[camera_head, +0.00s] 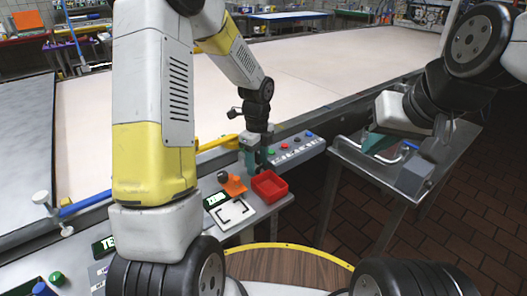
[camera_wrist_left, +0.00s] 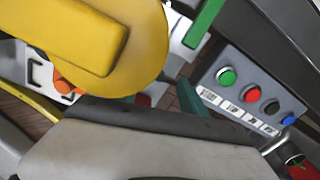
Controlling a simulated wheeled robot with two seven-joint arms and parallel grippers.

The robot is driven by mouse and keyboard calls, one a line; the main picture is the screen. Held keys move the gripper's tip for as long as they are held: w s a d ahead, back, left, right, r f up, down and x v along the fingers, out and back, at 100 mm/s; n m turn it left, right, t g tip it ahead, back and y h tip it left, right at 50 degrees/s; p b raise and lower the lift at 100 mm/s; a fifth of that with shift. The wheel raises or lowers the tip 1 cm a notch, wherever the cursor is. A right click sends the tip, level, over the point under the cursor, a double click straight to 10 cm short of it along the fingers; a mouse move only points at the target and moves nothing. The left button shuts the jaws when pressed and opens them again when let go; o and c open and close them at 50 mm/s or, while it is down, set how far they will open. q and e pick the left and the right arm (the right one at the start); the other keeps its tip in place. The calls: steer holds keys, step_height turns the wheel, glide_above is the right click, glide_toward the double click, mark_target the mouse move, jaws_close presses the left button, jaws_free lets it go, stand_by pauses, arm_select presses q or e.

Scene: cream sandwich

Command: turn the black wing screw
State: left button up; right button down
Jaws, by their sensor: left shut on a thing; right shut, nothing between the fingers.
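My left gripper (camera_head: 252,160) reaches down at the near edge of the big pale conveyor, just left of the button panel. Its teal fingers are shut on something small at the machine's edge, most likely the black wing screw. The screw itself is hidden by the fingers and cannot be made out. A teal finger (camera_wrist_left: 190,98) also shows in the left wrist view, beside the panel. My right gripper (camera_head: 380,143) has teal fingers, is shut and empty, and is over the metal side table at the right, well apart from the machine edge.
A grey button panel (camera_head: 298,148) with green, red and blue buttons is right of my left gripper. A red tray (camera_head: 270,187), an orange piece (camera_head: 234,186) and a white plate with a black frame (camera_head: 230,216) lie nearer. The metal side table (camera_head: 360,163) stands right.

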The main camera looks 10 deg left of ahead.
mark_target(258, 167)
arm_select(q)
steer(key=o, duration=1.1)
steer(key=shift+r, duration=0.1)
step_height(258, 167, up, 8)
steer(key=shift+f, duration=0.15)
